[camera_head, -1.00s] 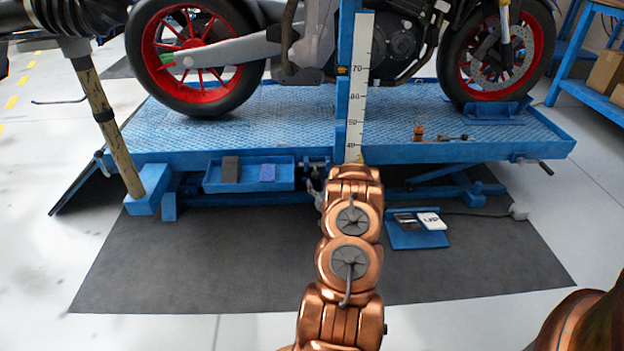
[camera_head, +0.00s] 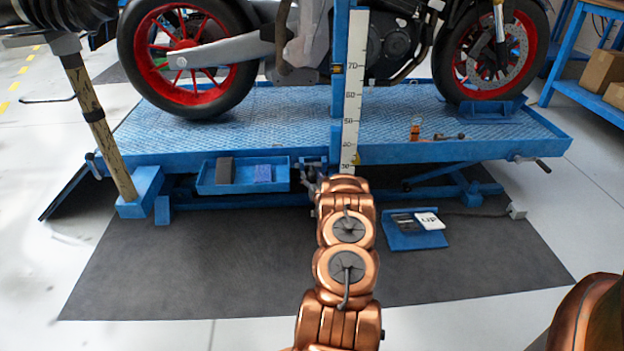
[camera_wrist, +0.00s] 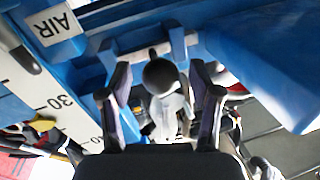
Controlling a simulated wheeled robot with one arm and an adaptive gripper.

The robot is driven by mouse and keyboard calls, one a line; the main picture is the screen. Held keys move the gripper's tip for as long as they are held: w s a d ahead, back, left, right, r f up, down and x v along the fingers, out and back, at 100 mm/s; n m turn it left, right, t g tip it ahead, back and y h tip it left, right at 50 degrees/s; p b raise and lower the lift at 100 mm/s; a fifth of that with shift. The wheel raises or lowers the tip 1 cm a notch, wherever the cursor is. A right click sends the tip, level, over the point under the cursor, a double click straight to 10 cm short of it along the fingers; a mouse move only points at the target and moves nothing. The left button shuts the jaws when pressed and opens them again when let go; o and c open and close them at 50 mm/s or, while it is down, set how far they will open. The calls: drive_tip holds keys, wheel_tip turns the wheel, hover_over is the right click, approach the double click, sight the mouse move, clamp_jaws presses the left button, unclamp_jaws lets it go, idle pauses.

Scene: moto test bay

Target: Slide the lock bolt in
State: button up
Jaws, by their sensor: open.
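The lock bolt shows in the wrist view as a round black knob (camera_wrist: 160,75) with pale grey metal parts behind it. It sits in front of a blue bracket on the lift. My gripper (camera_wrist: 160,84) is open, with one dark finger on each side of the knob and visible gaps between. Whether the fingertips reach past the knob is hard to tell. In the head view my copper arm reaches to the lift's front edge, just below the ruler, and hides my gripper and most of the bolt.
The blue lift table (camera_head: 240,135) carries a motorcycle with red wheels. A white ruler (camera_head: 352,100) on a blue post stands close to my arm. A blue tray (camera_head: 205,185) hangs at the left. An AIR label (camera_wrist: 55,25) is near my gripper.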

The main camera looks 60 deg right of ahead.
drive_tip(key=shift+w+d, duration=0.2)
drive_tip(key=shift+w, duration=0.05)
drive_tip(key=shift+c, duration=0.3)
clamp_jaws()
